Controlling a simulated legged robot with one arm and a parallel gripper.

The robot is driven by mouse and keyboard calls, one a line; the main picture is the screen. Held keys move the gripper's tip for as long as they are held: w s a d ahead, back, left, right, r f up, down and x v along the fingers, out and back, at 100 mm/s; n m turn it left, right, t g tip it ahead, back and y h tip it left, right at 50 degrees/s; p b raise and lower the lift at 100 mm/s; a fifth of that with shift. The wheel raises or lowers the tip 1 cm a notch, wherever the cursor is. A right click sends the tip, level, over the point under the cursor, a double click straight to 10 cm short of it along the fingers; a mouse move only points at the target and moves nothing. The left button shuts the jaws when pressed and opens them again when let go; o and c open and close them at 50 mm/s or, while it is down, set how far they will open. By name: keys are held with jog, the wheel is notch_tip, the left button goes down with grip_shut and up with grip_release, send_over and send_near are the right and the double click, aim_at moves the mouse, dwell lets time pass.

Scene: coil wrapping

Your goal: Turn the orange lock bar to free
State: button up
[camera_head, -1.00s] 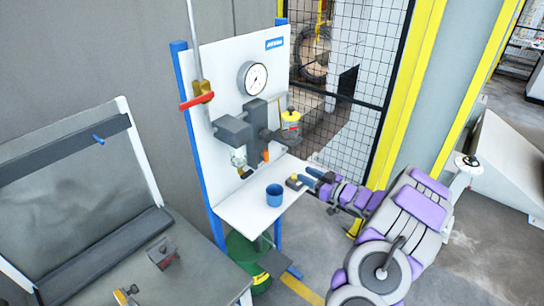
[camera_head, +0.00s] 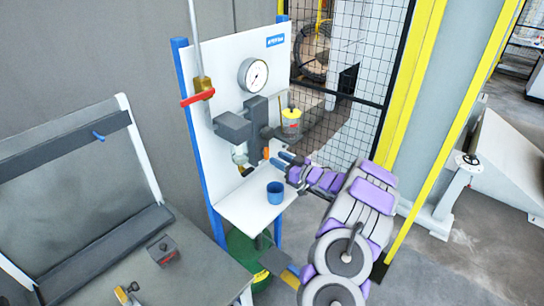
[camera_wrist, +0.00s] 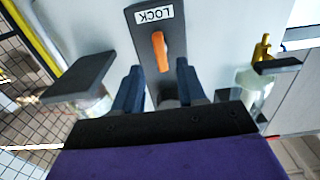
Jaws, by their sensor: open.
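The orange lock bar (camera_wrist: 160,51) sits on a dark plate (camera_wrist: 151,18) with a white LOCK label, in the wrist view at top middle. The bar lies along the plate's length, its upper end near the label. It shows small in the head view (camera_head: 266,152), low on the dark fixture. My gripper (camera_wrist: 160,82) is open, with its two blue fingers on either side of the plate below the bar. In the head view my gripper (camera_head: 283,161) is close in front of the fixture. Whether a finger touches anything cannot be told.
A white panel board carries a gauge (camera_head: 253,75), a red lever (camera_head: 198,98) and a yellow-topped jar (camera_head: 291,119). A blue cup (camera_head: 274,193) stands on the white shelf (camera_head: 245,212) below my gripper. A grey workbench (camera_head: 150,280) is at left.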

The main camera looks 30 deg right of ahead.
aim_at(267, 153)
jog(key=x, duration=0.4)
jog(key=shift+w, duration=0.15)
grip_shut()
dwell(0.4)
